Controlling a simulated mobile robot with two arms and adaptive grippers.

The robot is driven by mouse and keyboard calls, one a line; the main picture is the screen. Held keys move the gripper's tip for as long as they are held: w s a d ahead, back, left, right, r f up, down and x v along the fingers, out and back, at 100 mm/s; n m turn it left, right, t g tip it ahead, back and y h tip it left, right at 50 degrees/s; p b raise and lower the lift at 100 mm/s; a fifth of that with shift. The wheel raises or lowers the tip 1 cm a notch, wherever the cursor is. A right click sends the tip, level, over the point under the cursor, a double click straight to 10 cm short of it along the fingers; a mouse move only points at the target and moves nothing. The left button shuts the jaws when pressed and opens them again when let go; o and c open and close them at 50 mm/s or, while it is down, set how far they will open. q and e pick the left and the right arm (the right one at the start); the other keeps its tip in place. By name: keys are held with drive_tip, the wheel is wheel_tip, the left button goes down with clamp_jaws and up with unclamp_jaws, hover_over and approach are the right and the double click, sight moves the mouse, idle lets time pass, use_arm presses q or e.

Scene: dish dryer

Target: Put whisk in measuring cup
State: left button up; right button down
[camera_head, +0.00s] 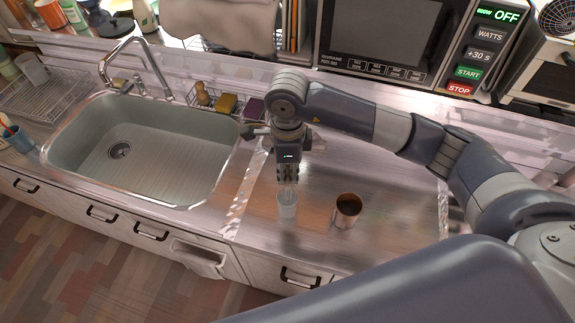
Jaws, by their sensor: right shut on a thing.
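A small pale, translucent cup (287,207), which looks like the measuring cup, stands upright on the counter right of the sink. My right gripper (288,181) points down directly above its mouth. It is shut on a thin, pale thing that looks like the whisk (288,191), whose lower end reaches the cup's opening. The fingers hide most of it, and I cannot tell how deep it sits. My left gripper is not in view.
A copper mug (347,209) stands just right of the pale cup. The sink (150,150) with its faucet (137,65) is at left. A microwave (410,45) stands behind. Counter (400,195) right of the mug is clear.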

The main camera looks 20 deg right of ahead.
sight(288, 183)
drive_tip(key=shift+f+b, duration=1.15)
drive_tip(key=shift+f, duration=1.5)
drive_tip(key=c, duration=1.6)
unclamp_jaws()
drive_tip(key=shift+b, duration=0.4)
